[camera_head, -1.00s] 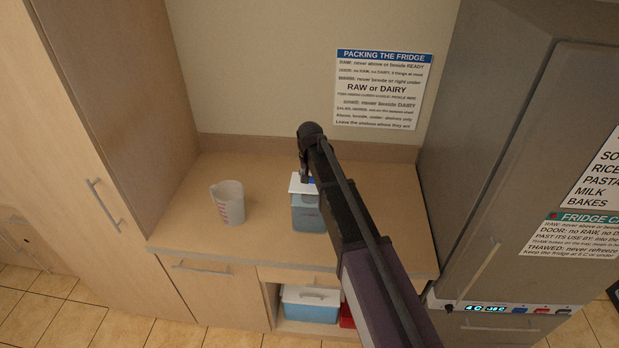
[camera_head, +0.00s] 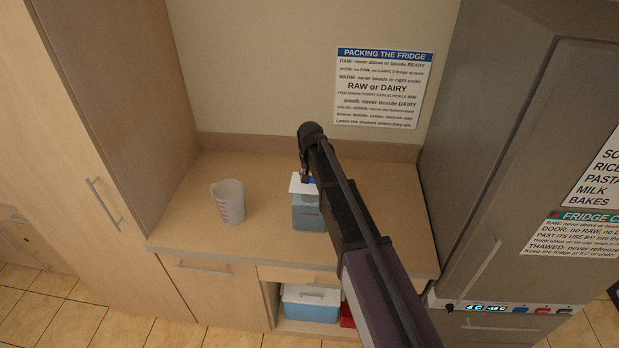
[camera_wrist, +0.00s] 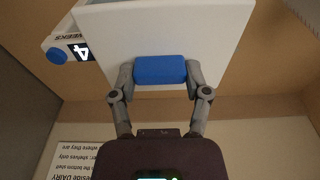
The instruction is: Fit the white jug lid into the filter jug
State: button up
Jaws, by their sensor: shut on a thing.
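The white jug lid (camera_head: 297,186) sits at the top of the bluish filter jug (camera_head: 308,213) on the counter; my arm partly hides both in the head view. In the wrist view the lid (camera_wrist: 165,38) is a white plate with a blue grip (camera_wrist: 160,70). My gripper (camera_wrist: 160,74) is shut on that blue grip, one finger on each side. A blue knob and a dial reading 4 show at the lid's left side in the wrist view. I cannot tell whether the lid is fully seated or just above the rim.
The tall fridge (camera_head: 510,150) bounds the right, a cupboard (camera_head: 110,110) the left. A cool box (camera_head: 310,303) sits in the open shelf below.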

jog(key=o, duration=1.3)
